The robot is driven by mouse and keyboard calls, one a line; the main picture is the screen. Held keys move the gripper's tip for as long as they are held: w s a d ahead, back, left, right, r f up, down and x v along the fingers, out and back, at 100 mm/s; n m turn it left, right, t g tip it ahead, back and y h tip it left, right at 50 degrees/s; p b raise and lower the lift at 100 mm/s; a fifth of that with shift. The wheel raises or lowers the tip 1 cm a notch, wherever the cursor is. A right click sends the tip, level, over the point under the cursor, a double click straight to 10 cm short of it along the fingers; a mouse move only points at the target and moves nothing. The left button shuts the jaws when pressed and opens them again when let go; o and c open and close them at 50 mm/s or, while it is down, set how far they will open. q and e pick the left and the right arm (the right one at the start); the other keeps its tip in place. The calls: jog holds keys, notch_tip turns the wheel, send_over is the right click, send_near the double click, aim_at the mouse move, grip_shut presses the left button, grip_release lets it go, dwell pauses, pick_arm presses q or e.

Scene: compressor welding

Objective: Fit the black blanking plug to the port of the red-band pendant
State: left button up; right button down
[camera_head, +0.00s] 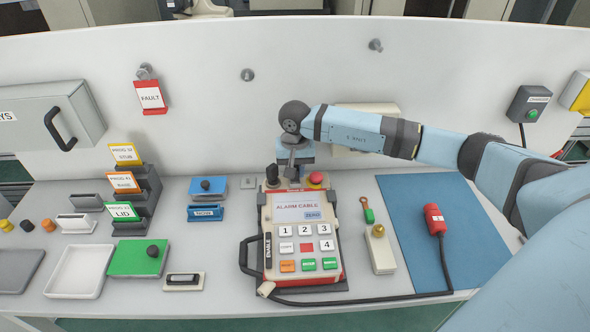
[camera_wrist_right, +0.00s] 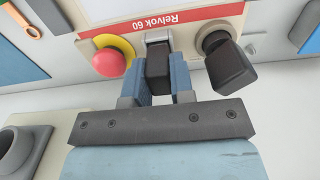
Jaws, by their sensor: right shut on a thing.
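The red-band pendant (camera_head: 301,238) lies in the middle of the bench, its screen reading "ALARM CABLE". Its red band (camera_wrist_right: 165,22) shows upside down in the right wrist view. My right gripper (camera_head: 293,176) is at the pendant's far end; in the right wrist view its fingers (camera_wrist_right: 158,85) are shut on a black block, apparently the blanking plug (camera_wrist_right: 158,68). The plug's end meets or overlaps a grey port (camera_wrist_right: 157,37) on the pendant's edge; I cannot tell how deep it sits. My left gripper is not in view.
A red emergency button (camera_wrist_right: 109,62) and a black knob (camera_wrist_right: 229,62) flank the port closely. A black cable runs to a red connector (camera_head: 435,219) on the blue mat (camera_head: 400,195). Small caps (camera_head: 27,226) and a white tray (camera_head: 79,270) stand at the left.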

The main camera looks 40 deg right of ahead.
jog(key=c, duration=0.9)
grip_release()
notch_tip(320, 180, up, 14)
jog(key=b, duration=0.1)
jog(key=shift+f, duration=0.1)
